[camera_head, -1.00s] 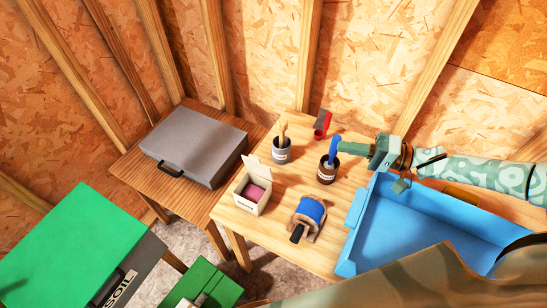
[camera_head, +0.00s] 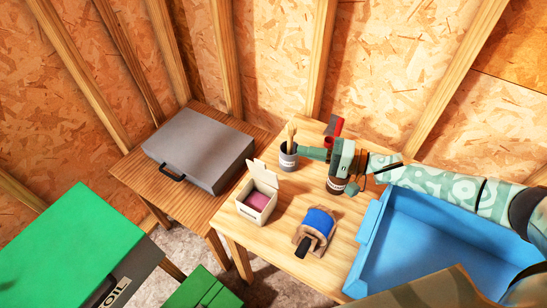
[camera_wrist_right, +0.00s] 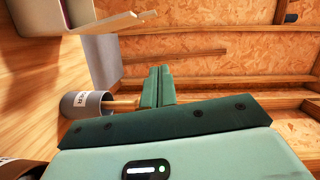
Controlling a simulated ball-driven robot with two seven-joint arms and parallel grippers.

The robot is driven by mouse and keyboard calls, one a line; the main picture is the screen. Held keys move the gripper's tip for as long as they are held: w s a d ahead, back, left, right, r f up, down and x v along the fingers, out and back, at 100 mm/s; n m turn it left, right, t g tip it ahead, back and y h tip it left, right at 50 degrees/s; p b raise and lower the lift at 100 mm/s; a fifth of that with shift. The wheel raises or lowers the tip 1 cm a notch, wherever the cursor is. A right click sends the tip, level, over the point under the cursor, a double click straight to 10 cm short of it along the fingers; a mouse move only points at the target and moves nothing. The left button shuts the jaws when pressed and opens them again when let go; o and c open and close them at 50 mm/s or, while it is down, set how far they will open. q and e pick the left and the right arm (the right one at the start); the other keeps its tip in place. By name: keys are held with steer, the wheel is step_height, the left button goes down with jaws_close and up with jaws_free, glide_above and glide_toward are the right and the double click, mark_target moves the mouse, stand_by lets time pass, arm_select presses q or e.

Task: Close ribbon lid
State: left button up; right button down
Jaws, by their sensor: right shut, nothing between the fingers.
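The small white ribbon box (camera_head: 254,213) stands on the light wooden table with a pink ribbon roll (camera_head: 259,199) inside. Its lid (camera_head: 263,174) stands up at the back, open. The box shows at the top left of the right wrist view (camera_wrist_right: 40,20), with its lid (camera_wrist_right: 102,23) sticking out sideways. My right gripper (camera_head: 314,153) is shut and empty, right of and behind the box, with its tips close to the grey brush cup (camera_head: 287,157). In the right wrist view its fingers (camera_wrist_right: 157,86) are together. My left gripper is out of view.
A dark cup (camera_head: 336,186) stands partly hidden under my right gripper. A blue spool (camera_head: 320,221) lies in front, a red tool (camera_head: 335,126) behind. A blue tray (camera_head: 412,243) fills the table's right. A grey case (camera_head: 198,152) lies on the left table.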

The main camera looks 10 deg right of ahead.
mark_target(262, 172)
steer(key=a+f, duration=0.1)
steer(key=a, duration=0.7)
steer(key=shift+w+a, duration=0.4)
